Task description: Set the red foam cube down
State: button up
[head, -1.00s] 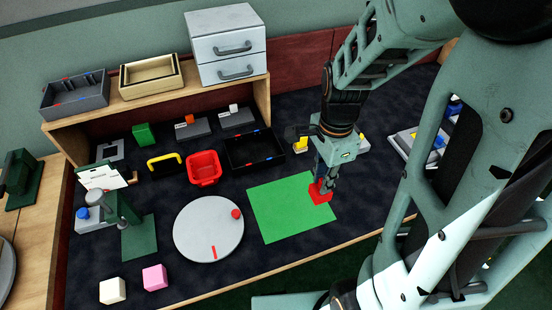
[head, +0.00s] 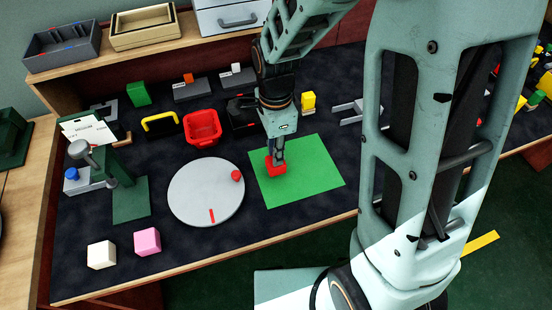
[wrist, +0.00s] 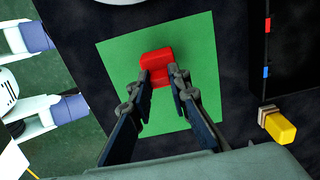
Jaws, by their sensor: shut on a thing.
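The red foam cube (head: 275,166) is at the left part of the green mat (head: 318,181) in the head view. My gripper (head: 279,158) points down and is shut on the cube from above. In the wrist view the cube (wrist: 156,68) shows between my fingertips (wrist: 162,78), with the green mat (wrist: 196,50) behind it. I cannot tell whether the cube touches the mat or hangs just above it.
A grey round disc (head: 190,195) with a small red piece (head: 236,175) lies left of the mat. A red bin (head: 203,128) and a yellow block (head: 308,100) stand behind. White (head: 101,254) and pink (head: 147,241) cubes are at the front left. The mat's right part is clear.

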jog(key=shift+f+b, duration=0.4)
jog(key=shift+f, duration=0.65)
jog(key=shift+f, duration=0.1)
jog(key=o, duration=0.8)
notch_tip(320, 180, up, 12)
jog(key=shift+r+p, duration=0.15)
jog(key=shift+p, duration=0.85)
